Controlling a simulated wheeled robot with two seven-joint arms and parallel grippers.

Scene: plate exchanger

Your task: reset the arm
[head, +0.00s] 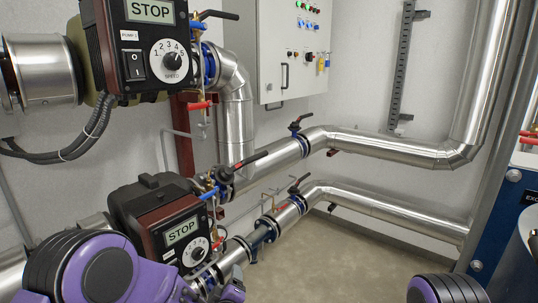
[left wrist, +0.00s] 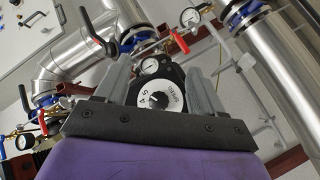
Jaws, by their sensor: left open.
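My left arm (head: 95,270), purple and black, comes in at the lower left of the head view, in front of the lower pump's control box (head: 155,215). In the left wrist view my left gripper (left wrist: 160,72) is open, its two grey fingers spread apart with nothing held. In the head view the fingers are hard to make out. Part of my right arm (head: 445,290) shows at the bottom right; its gripper is out of view.
The lower box's display (head: 182,231) and the upper pump's display (head: 150,11) read STOP. Silver pipes (head: 390,148) with valve handles (head: 300,121) run to the right. A grey cabinet (head: 285,60) hangs on the wall. Bare floor (head: 335,265) is clear in the middle.

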